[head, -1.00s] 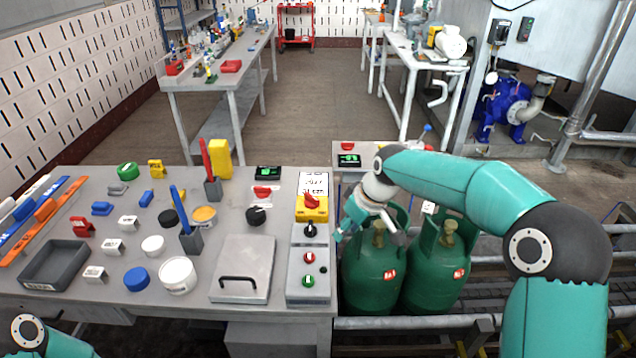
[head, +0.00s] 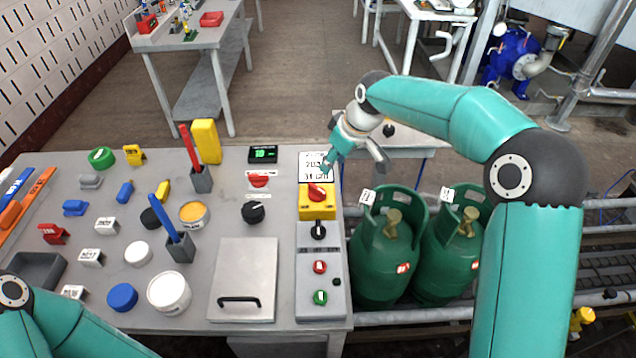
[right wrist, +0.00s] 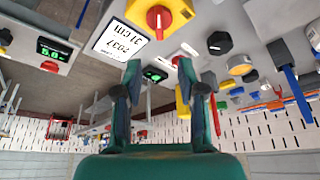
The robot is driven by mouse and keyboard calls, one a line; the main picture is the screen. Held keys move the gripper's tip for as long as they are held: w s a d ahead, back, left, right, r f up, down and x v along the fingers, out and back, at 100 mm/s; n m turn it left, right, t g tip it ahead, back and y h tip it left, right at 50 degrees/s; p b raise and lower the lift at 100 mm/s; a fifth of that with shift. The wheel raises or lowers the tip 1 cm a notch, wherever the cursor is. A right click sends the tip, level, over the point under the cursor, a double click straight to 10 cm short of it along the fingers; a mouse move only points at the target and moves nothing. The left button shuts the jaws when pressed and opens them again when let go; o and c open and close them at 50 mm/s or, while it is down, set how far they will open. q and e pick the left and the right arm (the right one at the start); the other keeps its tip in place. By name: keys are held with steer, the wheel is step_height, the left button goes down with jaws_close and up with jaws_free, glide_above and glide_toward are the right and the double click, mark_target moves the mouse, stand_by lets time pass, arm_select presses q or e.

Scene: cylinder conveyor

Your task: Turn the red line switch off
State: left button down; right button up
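A red rotary switch (head: 317,192) sits on a yellow box at the back of the grey control panel, and shows at the top of the right wrist view (right wrist: 158,18). Another red knob (head: 259,181) stands left of it, below a green-lit display. I cannot tell from labels which is the line switch. My right gripper (head: 353,168) is open and empty, above the table's right edge, close to the yellow box and the printed card. Its two fingers (right wrist: 159,66) are spread apart in the right wrist view. My left arm shows at the lower left, its gripper out of view.
A black knob (head: 253,213), a grey lid with handle (head: 243,275) and red and green panel buttons lie nearby. Green gas cylinders (head: 385,245) stand right of the table. Upright red and blue handles stand in grey holders to the left.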

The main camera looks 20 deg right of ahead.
mark_target(318, 187)
steer(key=p+x, duration=0.2)
steer(key=x, duration=1.1)
steer(key=shift+w+f, duration=0.15)
steer(key=shift+f, duration=0.2)
jaws_close()
steer(key=shift+d, duration=0.1)
